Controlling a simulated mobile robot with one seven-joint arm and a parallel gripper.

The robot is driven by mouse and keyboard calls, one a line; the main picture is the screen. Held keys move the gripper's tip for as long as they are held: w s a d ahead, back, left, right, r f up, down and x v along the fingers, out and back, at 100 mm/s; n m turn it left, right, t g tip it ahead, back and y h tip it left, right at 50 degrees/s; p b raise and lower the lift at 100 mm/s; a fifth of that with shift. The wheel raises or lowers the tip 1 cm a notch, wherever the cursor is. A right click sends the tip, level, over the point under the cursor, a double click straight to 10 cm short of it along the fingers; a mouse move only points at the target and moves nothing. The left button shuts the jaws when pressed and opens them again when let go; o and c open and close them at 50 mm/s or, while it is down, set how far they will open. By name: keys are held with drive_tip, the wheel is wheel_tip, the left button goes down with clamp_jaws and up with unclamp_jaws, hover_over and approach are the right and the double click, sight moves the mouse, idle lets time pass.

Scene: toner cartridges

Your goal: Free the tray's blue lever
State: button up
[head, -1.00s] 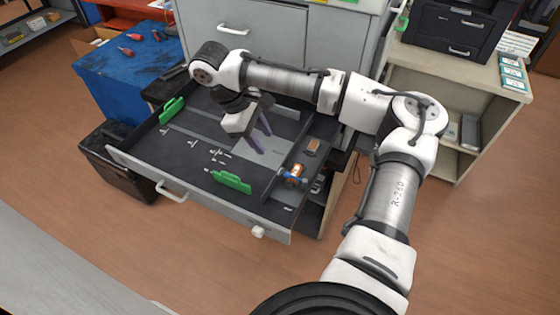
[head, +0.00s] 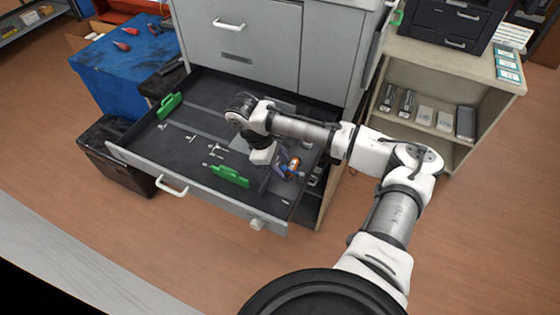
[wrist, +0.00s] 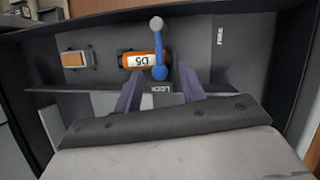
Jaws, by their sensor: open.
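The blue lever (wrist: 159,58) shows in the wrist view, with a grey ball at its far end and a blue ball at its near end. It lies across an orange part marked D5 (wrist: 137,61), beside a label reading LOCK (wrist: 161,89). A FREE label (wrist: 220,37) is further right. My gripper (wrist: 165,82) is open, its two purple fingers on either side of the lever's near end. I cannot tell whether they touch it. In the head view, my gripper (head: 284,163) is low over the right side of the open drawer tray (head: 140,154), partly hiding the lever.
Green handles (head: 231,176) stand in the tray, with small white pieces (head: 215,149) between. A smaller orange block (wrist: 75,59) sits left of D5. The drawer walls and cabinet (head: 262,45) border the space. A shelf (head: 450,70) stands right.

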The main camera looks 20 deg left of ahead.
clamp_jaws()
